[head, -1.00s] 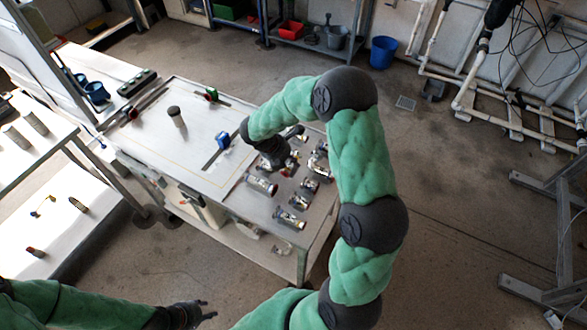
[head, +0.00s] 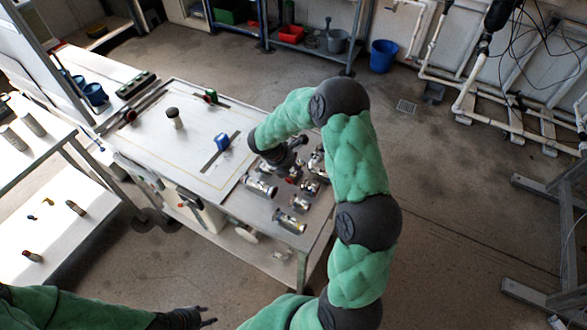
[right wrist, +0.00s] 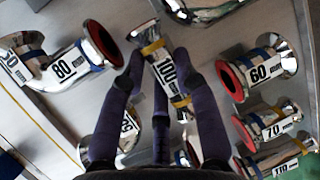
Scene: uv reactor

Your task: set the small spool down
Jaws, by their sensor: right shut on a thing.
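The small spool (right wrist: 166,72), a metal pipe piece with a yellow band and a "100" label, is between the fingers of my right gripper (right wrist: 159,62) in the right wrist view. The gripper is shut on it. In the head view my right gripper (head: 288,160) is low over the right part of the table (head: 150,150), among other spools, and its wrist mostly hides the held spool. I cannot tell whether the spool touches the table. My left gripper (head: 207,315) is empty and looks open at the bottom of the head view, away from the table.
Spools labelled 80 (right wrist: 66,68), 60 (right wrist: 262,70) and 70 (right wrist: 275,122) lie close around the held one. In the head view, a blue clamp-like piece (head: 222,142) and a dark-topped cylinder (head: 173,117) stand on the table's clearer left part.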

